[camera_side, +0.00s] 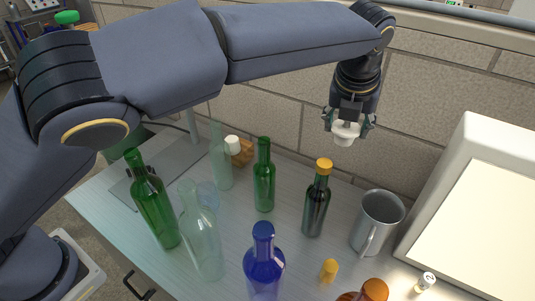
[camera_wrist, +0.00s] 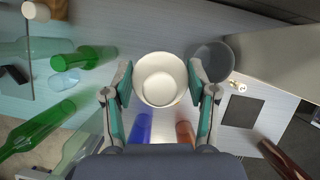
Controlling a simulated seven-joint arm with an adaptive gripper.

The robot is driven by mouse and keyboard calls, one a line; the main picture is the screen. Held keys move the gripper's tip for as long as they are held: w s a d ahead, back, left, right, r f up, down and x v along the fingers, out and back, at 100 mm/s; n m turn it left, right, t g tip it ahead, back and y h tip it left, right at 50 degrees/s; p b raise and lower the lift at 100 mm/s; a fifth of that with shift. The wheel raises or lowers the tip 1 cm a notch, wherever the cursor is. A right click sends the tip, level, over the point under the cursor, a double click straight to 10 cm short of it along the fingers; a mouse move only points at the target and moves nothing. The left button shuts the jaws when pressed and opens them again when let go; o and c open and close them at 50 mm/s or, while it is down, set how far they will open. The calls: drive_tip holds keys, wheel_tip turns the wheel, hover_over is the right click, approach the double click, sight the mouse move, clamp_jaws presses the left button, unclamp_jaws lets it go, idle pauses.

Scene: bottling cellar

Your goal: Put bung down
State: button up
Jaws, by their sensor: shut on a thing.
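The white bung (camera_side: 346,133), a short round tapered cup shape, hangs in the air between the fingers of my gripper (camera_side: 348,122). My gripper is shut on it, well above the bench and near the brick wall. In the wrist view the bung (camera_wrist: 160,79) sits between the two green-padded fingers of my gripper (camera_wrist: 160,88), its pale round face toward the camera. Below it in the side view stand a dark bottle with an orange cap (camera_side: 317,198) and a grey mug (camera_side: 377,221). The dark bottle does not show clearly in the wrist view.
On the bench (camera_side: 235,240) stand green bottles (camera_side: 264,176), clear bottles (camera_side: 201,235), a blue bottle (camera_side: 263,265) and an amber bottle (camera_side: 374,290). A yellow stopper (camera_side: 329,270) is near the mug. A white lit panel box (camera_side: 480,210) is at right. Small bare patches lie between the bottles.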

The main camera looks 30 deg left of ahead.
drive_tip(key=w+a+f+m+h, duration=0.1)
drive_tip(key=w+a+f+m, duration=0.2)
drive_tip(key=a+f, duration=0.2)
drive_tip(key=w+a+f+m+h, duration=0.1)
drive_tip(key=w+a+f+m, duration=0.2)
drive_tip(key=a+f, duration=0.3)
drive_tip(key=w+a+f+m+g+h, duration=0.1)
drive_tip(key=a+f+m, duration=0.4)
drive_tip(key=f, duration=0.9)
drive_tip(key=shift+w+a+h, duration=0.3)
drive_tip(key=shift+w+a, duration=0.05)
drive_tip(key=shift+w, duration=0.3)
drive_tip(key=shift+w+a+h, duration=0.3)
drive_tip(key=shift+w, duration=0.35)
drive_tip(key=shift+f, duration=2.15)
drive_tip(key=o, duration=1.1)
drive_tip(key=shift+o, duration=0.2)
